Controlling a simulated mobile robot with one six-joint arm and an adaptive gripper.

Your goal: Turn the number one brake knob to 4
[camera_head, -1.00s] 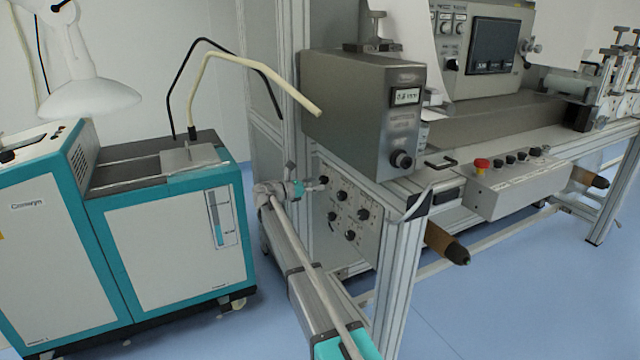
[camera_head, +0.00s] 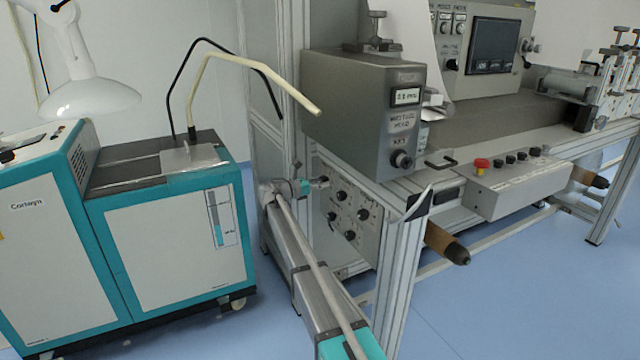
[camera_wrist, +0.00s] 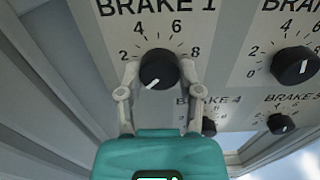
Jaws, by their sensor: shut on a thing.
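The number one brake knob (camera_wrist: 160,70) is round and black with a white pointer line, under the label BRAKE 1 in the wrist view. The pointer aims to the lower left, below the 2 on the printed scale. The 4 (camera_wrist: 137,28) is visible above and left of the knob. My gripper (camera_wrist: 160,73) is shut on the knob, one finger on its left side and one on its right. The left finger covers part of the scale near the low end. In the head view, my gripper (camera_head: 312,184) is at the panel's upper left knob.
The BRAKE 2 knob (camera_wrist: 295,66) is to the right. Smaller knobs, including BRAKE 5 (camera_wrist: 280,123), sit below. The brake panel (camera_head: 360,233) is under the grey box (camera_head: 365,105), beside a frame post (camera_head: 398,275). A teal and white cabinet (camera_head: 165,245) stands left.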

